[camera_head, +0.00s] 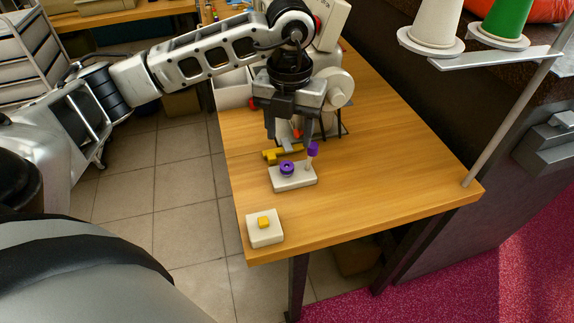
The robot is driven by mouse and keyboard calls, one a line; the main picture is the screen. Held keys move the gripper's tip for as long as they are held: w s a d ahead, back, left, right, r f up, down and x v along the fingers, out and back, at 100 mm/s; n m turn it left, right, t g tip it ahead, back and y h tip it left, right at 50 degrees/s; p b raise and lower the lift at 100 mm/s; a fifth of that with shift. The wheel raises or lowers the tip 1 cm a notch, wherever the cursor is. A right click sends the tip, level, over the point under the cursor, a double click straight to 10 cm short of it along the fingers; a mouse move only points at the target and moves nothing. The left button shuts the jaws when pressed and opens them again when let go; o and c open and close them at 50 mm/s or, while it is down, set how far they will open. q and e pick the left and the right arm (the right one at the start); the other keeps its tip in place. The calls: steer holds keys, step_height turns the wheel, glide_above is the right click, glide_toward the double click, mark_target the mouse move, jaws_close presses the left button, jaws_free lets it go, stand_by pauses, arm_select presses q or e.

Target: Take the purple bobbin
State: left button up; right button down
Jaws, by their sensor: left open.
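A purple bobbin (287,168) with a round rim and dark centre sits on a small white block (294,182) on the wooden table. A second purple piece (313,149) tops a thin pale peg at the right of that block. My left gripper (290,138) points down just behind and above the block, its two dark fingers apart. It appears empty, and I cannot tell exactly how high it is above the bobbin. My right gripper is not in view.
A yellow piece (275,155) lies behind the block. A white pad (265,232) with a yellow square is at the table's front left corner. A pale machine (338,88) stands behind my gripper. A thread stand (510,110) with cones rises at the right. The table's right side is clear.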

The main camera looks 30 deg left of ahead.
mark_target(287, 166)
arm_select(q)
step_height(287, 166, down, 8)
steer(key=shift+s+a+r+p, duration=0.1)
steer(key=shift+a+p, duration=0.05)
steer(key=shift+p, duration=0.2)
steer(key=c, duration=1)
